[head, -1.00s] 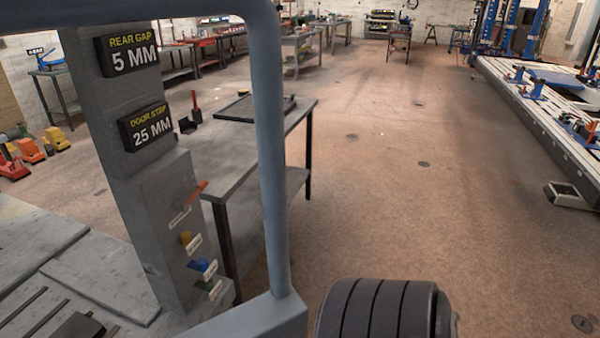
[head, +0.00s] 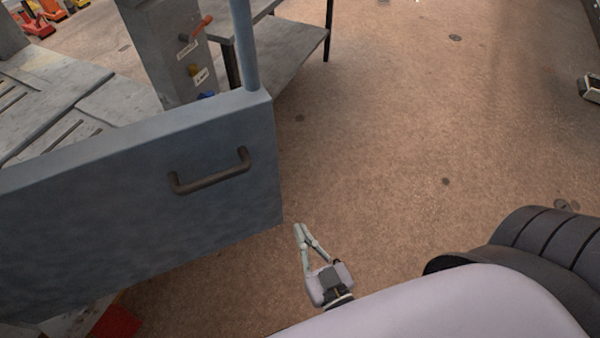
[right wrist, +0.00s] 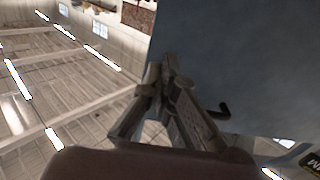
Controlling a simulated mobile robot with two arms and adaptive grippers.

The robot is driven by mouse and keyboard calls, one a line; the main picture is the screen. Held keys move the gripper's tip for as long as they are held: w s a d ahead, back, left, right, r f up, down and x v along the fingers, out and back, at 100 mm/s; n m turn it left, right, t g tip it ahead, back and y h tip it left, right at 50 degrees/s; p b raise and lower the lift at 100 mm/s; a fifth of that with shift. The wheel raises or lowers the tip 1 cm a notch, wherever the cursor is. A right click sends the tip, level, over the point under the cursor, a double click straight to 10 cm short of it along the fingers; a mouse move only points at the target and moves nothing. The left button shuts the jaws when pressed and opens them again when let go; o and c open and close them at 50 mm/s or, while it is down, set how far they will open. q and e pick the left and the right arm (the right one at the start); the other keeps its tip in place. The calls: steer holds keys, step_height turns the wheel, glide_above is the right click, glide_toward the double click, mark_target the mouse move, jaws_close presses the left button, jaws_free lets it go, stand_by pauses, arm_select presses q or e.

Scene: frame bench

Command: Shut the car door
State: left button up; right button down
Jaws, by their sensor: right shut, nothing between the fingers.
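The car door (head: 120,210) is a blue-grey panel on the left of the head view, with a window frame post (head: 243,45) rising from its right end. A dark bar handle (head: 210,180) is fixed to its face near that end. My right gripper (head: 299,228) is shut and empty, just right of the door's lower right corner; I cannot tell whether it touches the door. In the right wrist view, the shut fingers (right wrist: 160,75) lie in front of the door panel (right wrist: 240,60), and the dark handle (right wrist: 219,110) shows beside them. My left gripper is not in view.
Behind the door stands a grey post (head: 165,50) with coloured knobs, beside a grey work table (head: 290,55). A grey slotted bench surface (head: 50,95) lies beyond the door at left.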

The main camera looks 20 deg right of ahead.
mark_target(272, 177)
steer(key=w+p, duration=0.2)
steer(key=w, duration=1.1)
steer(key=shift+w+p, duration=0.15)
steer(key=shift+p, duration=0.25)
steer(key=shift+w+f, duration=0.1)
steer(key=shift+w, duration=0.25)
